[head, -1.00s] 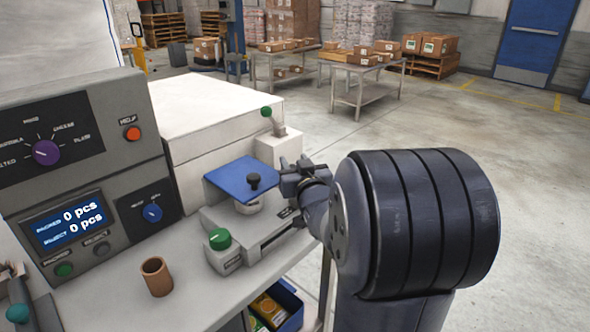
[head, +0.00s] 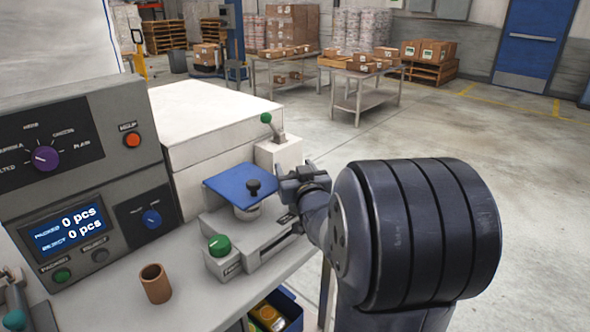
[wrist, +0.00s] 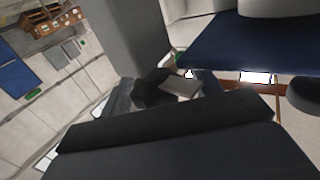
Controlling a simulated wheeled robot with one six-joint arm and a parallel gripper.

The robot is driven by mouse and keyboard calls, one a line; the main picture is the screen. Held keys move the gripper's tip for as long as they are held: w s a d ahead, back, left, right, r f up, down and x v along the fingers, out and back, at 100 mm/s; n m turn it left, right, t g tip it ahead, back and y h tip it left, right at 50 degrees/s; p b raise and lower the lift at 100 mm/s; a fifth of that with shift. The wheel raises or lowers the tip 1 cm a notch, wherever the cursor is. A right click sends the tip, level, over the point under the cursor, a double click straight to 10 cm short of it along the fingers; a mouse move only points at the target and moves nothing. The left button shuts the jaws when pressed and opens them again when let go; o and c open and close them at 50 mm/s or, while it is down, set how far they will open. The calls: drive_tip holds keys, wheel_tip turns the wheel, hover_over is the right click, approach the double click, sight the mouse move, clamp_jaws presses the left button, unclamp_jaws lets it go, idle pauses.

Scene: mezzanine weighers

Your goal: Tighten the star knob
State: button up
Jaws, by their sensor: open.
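The weighing fixture (head: 262,238) stands on the bench with a tilted blue plate (head: 228,180) on top. A black knob (head: 254,187) stands up from the plate; I cannot tell whether it is the star knob. My gripper (head: 287,183) is open close to the plate's right edge, with the wrist behind it. In the wrist view a dark lobed piece (wrist: 152,92) shows beyond my gripper's dark body, beside a pale block; it may be the star knob, but it is partly hidden. The blue plate (wrist: 250,47) is at upper right there.
A green knob (head: 219,245) is at the fixture's near left corner. A brown cup (head: 155,284) stands on the bench in front. A control panel (head: 75,190) reads 0 pcs. A green-tipped lever (head: 267,119) rises behind the plate. Open floor lies to the right.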

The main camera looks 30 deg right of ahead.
drive_tip(key=v, duration=1)
drive_tip(key=shift+s, duration=0.4)
